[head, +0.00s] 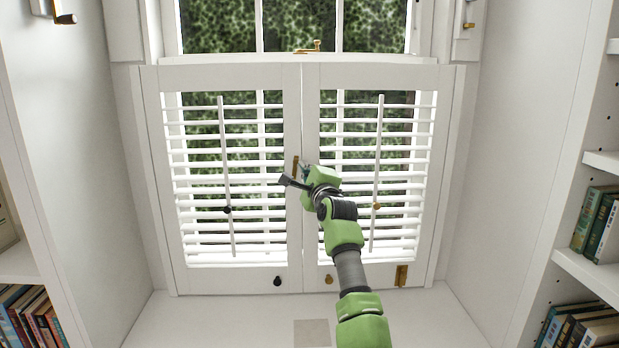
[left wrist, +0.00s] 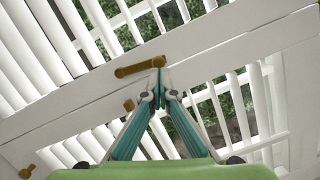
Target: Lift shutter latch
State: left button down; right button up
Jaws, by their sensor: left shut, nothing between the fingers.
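White shutters (head: 311,240) with two louvred panels stand closed in the window recess. A brass latch bar (head: 296,166) stands upright on the centre stiles near the seam, and it also shows in the left wrist view (left wrist: 138,67). My left gripper (head: 304,172) is at the latch; in the left wrist view its teal fingers (left wrist: 158,76) meet at the tips, right by one end of the bar. Nothing shows between them. I cannot tell whether the tips touch the bar. The gripper body covers part of the right panel's stile. My right gripper is not in view.
A brass window catch (head: 313,46) sits above the shutters. Tilt rods (head: 380,150) run down both panels. A black knob (head: 277,281) and a brass knob (head: 328,279) are low on the panels. Bookshelves (head: 585,265) flank the recess. The sill (head: 220,320) is mostly clear.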

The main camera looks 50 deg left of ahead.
pick_arm(q)
jog(key=v, duration=0.7)
jog(key=shift+d, duration=0.25)
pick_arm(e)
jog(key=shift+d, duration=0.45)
pick_arm(q)
jog(key=shift+s, duration=0.15)
